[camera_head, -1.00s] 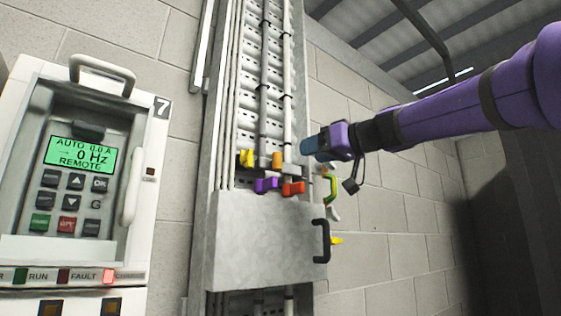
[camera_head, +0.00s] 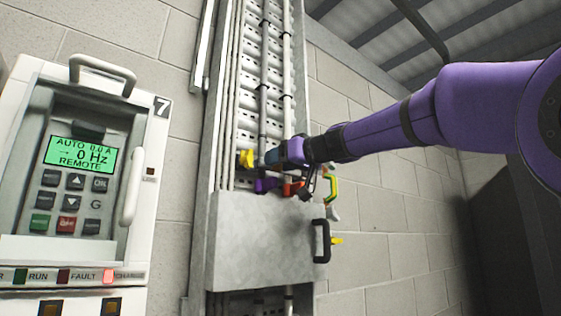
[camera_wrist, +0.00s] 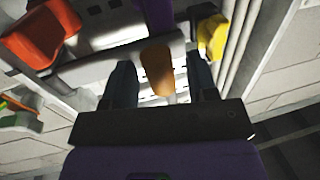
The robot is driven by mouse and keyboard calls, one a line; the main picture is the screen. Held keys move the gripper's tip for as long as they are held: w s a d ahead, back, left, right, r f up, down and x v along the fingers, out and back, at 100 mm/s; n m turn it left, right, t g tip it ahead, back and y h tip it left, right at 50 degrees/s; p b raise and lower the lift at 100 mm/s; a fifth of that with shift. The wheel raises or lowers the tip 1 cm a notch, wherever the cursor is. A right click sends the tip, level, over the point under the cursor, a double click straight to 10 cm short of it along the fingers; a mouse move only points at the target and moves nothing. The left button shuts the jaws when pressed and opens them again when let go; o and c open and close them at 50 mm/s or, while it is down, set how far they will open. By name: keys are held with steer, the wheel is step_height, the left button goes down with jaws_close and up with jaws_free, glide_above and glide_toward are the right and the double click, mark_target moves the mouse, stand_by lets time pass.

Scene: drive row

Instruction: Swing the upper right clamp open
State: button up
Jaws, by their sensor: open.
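The upper right clamp's orange handle (camera_wrist: 157,72) shows in the wrist view between the two dark fingers of my gripper (camera_wrist: 161,82). The fingers are open, with a gap on either side of the handle. In the head view my gripper (camera_head: 272,157) is in front of the clamps and hides the orange handle. A yellow handle (camera_head: 246,158) is left of it; it also shows right of the fingers in the wrist view (camera_wrist: 213,36). A purple handle (camera_head: 265,185) and a red handle (camera_head: 291,189) are below.
A grey metal cover (camera_head: 262,240) with a black handle (camera_head: 321,241) is below the clamps. A green-and-yellow looped part (camera_head: 331,188) hangs to the right. The drive panel (camera_head: 80,160) is at left. Pipes run up the tray (camera_head: 263,60).

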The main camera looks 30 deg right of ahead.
jaws_close()
